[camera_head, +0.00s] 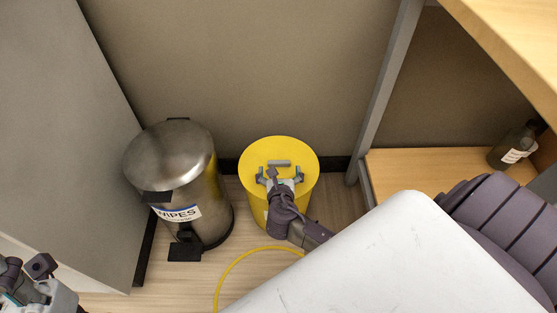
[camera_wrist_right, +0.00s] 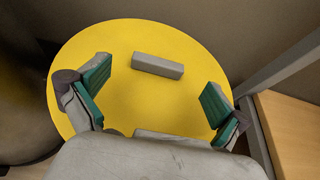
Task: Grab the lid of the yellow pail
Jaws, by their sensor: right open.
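The yellow pail (camera_head: 256,207) stands on the floor against the back wall. Its round yellow lid (camera_head: 252,158) is on top, with a grey bar handle (camera_head: 279,162) across it. My right gripper (camera_head: 280,173) is over the lid with its fingers spread and nothing between them. In the right wrist view, the right gripper (camera_wrist_right: 155,90) has its green pads on either side of the lid's middle, with the grey handle bar (camera_wrist_right: 158,65) just beyond them. I cannot tell whether the fingertips touch the lid (camera_wrist_right: 150,105). Part of my left gripper (camera_head: 35,283) shows at the bottom-left corner; its fingers are unclear.
A steel pedal bin (camera_head: 180,165) labelled WIPES stands close to the pail's left. A grey post (camera_head: 385,90) and a wooden shelf (camera_head: 405,170) with a dark bottle (camera_head: 513,145) are on the right. A yellow hose (camera_head: 233,268) curves over the floor in front.

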